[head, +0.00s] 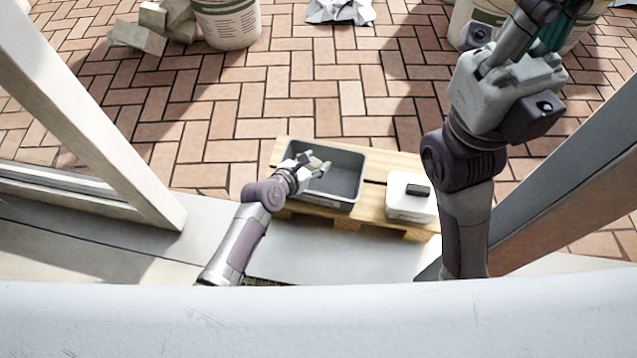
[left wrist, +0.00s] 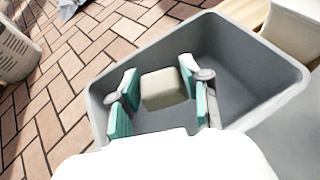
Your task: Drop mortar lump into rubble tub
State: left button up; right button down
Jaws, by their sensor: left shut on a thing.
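The mortar lump (left wrist: 164,88) is a pale beige block with rounded edges, seen in the left wrist view between the finger pads. My left gripper (head: 316,165) is shut on it, and the left wrist view shows its teal pads (left wrist: 161,96) on either side. The gripper and lump are over the open grey rubble tub (head: 347,180), whose walls surround them in the left wrist view (left wrist: 255,62). The tub floor beneath looks bare where visible. My right gripper (head: 560,28) is raised at the upper right; its teal fingers are partly hidden by its own arm.
The tub stands on a wooden pallet (head: 400,164) beside a white lidded box (head: 402,205) with a dark handle. Brick paving (head: 250,100) lies beyond. Buckets (head: 228,20), broken blocks (head: 140,38) and crumpled sheeting (head: 340,10) are farther back. Frame posts (head: 90,120) flank the opening.

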pick_arm(q)
jog(key=shift+f, duration=0.15)
jog(key=o, duration=1.3)
jog(key=shift+c, duration=0.2)
jog(key=v, duration=1.2)
